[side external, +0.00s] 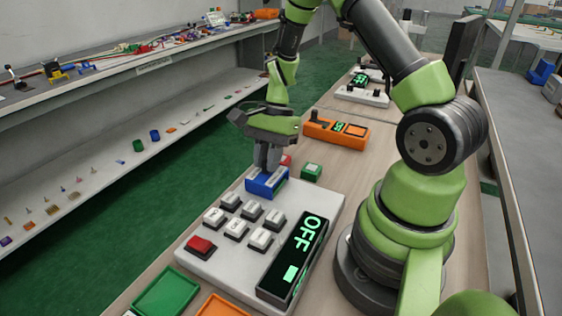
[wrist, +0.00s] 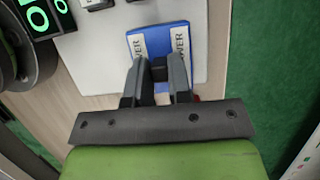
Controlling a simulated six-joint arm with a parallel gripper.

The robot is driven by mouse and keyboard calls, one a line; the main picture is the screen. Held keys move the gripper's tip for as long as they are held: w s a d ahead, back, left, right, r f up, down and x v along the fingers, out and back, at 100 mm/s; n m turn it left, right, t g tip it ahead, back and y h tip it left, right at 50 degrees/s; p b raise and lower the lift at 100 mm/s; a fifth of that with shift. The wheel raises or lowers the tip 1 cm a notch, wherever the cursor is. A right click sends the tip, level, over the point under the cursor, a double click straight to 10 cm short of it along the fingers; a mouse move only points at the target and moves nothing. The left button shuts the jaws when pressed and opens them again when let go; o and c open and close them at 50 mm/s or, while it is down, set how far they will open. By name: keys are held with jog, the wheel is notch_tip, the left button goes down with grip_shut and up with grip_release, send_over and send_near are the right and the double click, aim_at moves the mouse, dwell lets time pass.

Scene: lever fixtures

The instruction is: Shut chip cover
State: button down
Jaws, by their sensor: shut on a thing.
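A blue block with white strips (side external: 261,185), which I take to be the chip cover part, sits at the far end of a white panel. In the wrist view the blue block (wrist: 158,34) has two white strips, with lettering partly hidden by my fingers. My gripper (side external: 268,163) points down at its far side. In the wrist view my gripper (wrist: 159,66) has its two fingers on either side of a small dark tab (wrist: 159,70) at the block's edge and is shut on it. How far the cover stands open cannot be told.
The white panel (side external: 212,262) carries several white buttons, a red button (side external: 201,246) and a display (side external: 293,258) reading OFF. Green and orange trays (side external: 166,293) lie in front.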

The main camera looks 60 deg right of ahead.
jog(key=shift+w, duration=0.35)
jog(key=c, duration=1)
grip_release()
jog(key=shift+c, duration=0.2)
jog(key=shift+s, duration=0.1)
jog(key=v, duration=1)
